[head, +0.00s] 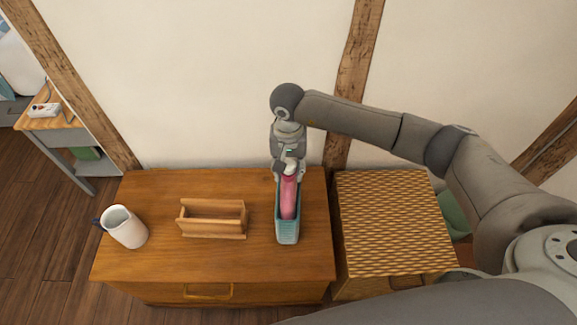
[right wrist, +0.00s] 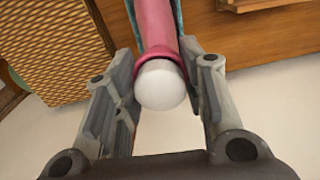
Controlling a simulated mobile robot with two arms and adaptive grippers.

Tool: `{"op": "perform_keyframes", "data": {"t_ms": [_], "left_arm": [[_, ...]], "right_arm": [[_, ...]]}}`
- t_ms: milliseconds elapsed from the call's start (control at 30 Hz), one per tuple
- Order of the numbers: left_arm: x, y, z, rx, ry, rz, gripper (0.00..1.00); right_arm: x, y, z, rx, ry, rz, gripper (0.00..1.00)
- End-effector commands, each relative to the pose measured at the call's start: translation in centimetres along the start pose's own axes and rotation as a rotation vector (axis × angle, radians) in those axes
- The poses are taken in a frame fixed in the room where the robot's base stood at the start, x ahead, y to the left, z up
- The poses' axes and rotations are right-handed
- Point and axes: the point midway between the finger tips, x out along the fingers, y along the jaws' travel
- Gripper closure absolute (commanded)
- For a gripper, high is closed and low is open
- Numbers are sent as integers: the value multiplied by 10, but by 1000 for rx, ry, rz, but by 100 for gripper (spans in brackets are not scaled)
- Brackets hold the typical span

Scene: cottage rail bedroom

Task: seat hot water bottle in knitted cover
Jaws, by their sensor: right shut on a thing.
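The hot water bottle (head: 289,198) is pink with a white stopper (right wrist: 160,85). My right gripper (head: 290,170) is above the cover, shut on the neck of the bottle. In the right wrist view the fingers (right wrist: 165,90) sit on both sides of the stopper and the pink neck (right wrist: 153,30). A strip of the cover shows beyond the neck. How deep the bottle sits is hidden. My left gripper is not in view.
The cover stands on a wooden dresser (head: 160,260). A wooden rack (head: 213,218) is left of it, and a white jug (head: 124,227) is farther left. A woven hamper (head: 390,220) stands right of the dresser. A wall with timber beams is close behind.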

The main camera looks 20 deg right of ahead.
Motion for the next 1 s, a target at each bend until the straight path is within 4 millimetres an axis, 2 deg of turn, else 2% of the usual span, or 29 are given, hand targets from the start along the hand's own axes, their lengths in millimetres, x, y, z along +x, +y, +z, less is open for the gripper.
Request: {"op": "perform_keyframes", "data": {"t_ms": [133,167,300,733,867,1000], "left_arm": [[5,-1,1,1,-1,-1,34],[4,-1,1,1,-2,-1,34],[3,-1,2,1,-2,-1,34],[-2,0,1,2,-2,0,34],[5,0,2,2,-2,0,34],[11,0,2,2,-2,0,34]], "right_arm": [[2,-1,-1,0,2,-2,100],[2,0,0,0,0,0,58],[2,0,0,0,0,0,41],[-4,0,0,1,0,-1,41],[-24,0,-2,0,5,-3,41],[-56,0,-2,0,6,-3,41]]}}
